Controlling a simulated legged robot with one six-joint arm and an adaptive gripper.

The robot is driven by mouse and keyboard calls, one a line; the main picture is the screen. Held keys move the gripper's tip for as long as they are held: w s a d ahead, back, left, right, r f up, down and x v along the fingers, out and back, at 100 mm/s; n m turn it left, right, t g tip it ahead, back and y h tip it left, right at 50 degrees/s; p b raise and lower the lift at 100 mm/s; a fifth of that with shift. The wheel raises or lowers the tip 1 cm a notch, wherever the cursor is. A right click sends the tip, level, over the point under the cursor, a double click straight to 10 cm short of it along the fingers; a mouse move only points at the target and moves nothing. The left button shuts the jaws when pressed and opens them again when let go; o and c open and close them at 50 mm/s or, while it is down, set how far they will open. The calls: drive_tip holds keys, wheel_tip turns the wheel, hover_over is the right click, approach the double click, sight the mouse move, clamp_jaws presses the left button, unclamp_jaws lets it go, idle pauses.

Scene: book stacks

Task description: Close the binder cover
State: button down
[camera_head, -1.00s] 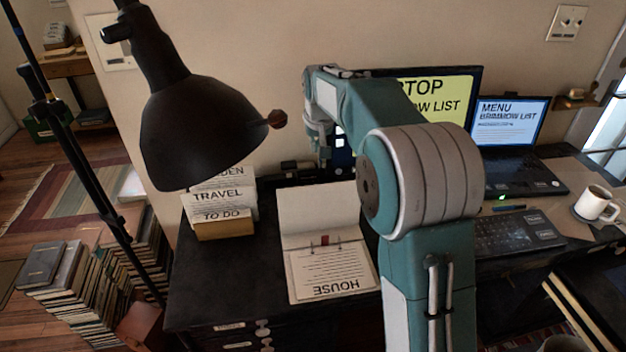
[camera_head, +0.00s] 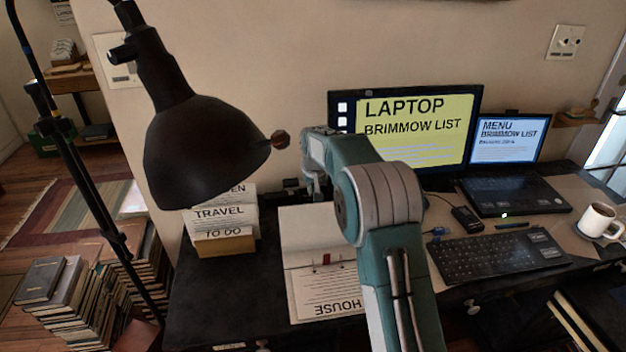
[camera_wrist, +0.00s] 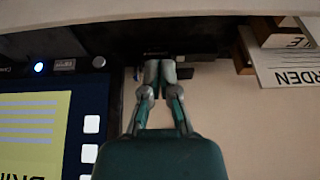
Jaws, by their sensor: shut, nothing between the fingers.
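The binder lies open on the dark desk in the head view. Its plain pale cover (camera_head: 303,232) lies flat toward the wall, and its HOUSE page (camera_head: 315,292) faces the near side. Red and dark rings show between them. My arm hides the right part of the binder. My gripper (camera_wrist: 160,72) is shut and empty in the wrist view, above the desk's back edge near the wall. In the head view, my wrist hangs by the cover's far right corner; the fingertips are hard to make out. A pale band crosses the top of the wrist view, possibly the cover.
A card box (camera_head: 226,247) stands left of the binder, under a black lamp (camera_head: 205,150). A monitor (camera_head: 420,125) stands behind my arm. A keyboard (camera_head: 498,256), laptop (camera_head: 515,190) and white mug (camera_head: 598,220) are at right. Bare desk lies left of the binder.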

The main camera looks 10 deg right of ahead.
drive_tip(key=shift+s+f, duration=0.2)
drive_tip(key=shift+s, duration=1.75)
